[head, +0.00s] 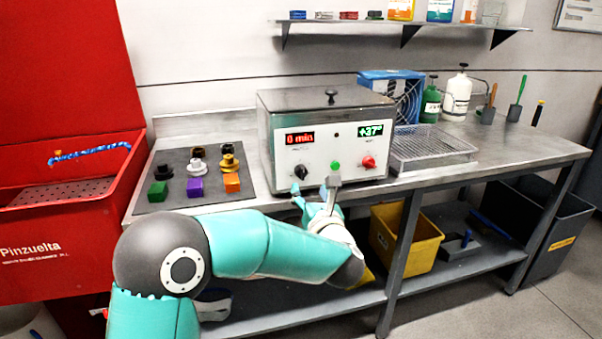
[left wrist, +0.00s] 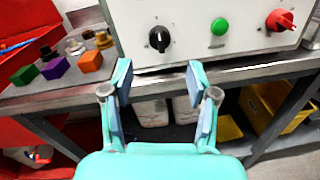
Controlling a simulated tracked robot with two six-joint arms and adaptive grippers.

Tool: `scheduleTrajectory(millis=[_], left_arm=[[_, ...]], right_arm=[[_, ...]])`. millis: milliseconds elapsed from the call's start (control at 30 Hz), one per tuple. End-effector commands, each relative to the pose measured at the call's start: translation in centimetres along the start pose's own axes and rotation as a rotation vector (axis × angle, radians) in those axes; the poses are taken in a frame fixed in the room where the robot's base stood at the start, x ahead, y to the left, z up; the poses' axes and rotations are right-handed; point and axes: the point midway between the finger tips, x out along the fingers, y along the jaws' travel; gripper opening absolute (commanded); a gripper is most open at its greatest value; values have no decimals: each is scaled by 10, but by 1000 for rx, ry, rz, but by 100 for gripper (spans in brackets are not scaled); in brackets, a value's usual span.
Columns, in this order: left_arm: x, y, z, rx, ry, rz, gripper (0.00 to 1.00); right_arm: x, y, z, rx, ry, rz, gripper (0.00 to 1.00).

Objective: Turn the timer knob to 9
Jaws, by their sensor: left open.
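The timer knob (head: 301,172) is a black dial on the lower left of the white front of the bath unit (head: 330,150). A red display above it reads "0 min". In the left wrist view the black knob (left wrist: 160,40) sits ahead of my left gripper (left wrist: 160,80), with its white mark toward the upper left. My left gripper (head: 318,192) is open and empty, just below and in front of the panel, and apart from the knob. A green button (head: 335,165) and a red knob (head: 368,162) are to the right of the timer knob. My right gripper is not in view.
A dark mat (head: 180,200) with colored blocks and small knobs lies left of the unit. A wire rack (head: 430,146) stands to its right. The bench's front edge (left wrist: 240,72) runs just below the panel. Yellow bins (head: 404,238) are on the lower shelf.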

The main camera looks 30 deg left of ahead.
Motion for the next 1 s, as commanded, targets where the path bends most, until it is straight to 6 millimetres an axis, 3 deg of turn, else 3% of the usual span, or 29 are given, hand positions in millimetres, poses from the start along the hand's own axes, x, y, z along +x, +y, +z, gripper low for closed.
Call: scheduleTrajectory(millis=[200,400,833,867,1000], left_arm=[[47,1,1,2,1,2,59],[74,0,0,2,1,1,59],[84,0,-1,2,0,0,59],[84,0,-1,2,0,0,57],[84,0,-1,2,0,0,34]], right_arm=[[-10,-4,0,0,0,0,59],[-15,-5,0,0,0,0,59],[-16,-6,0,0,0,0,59],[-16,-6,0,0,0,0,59],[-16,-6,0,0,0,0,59]])
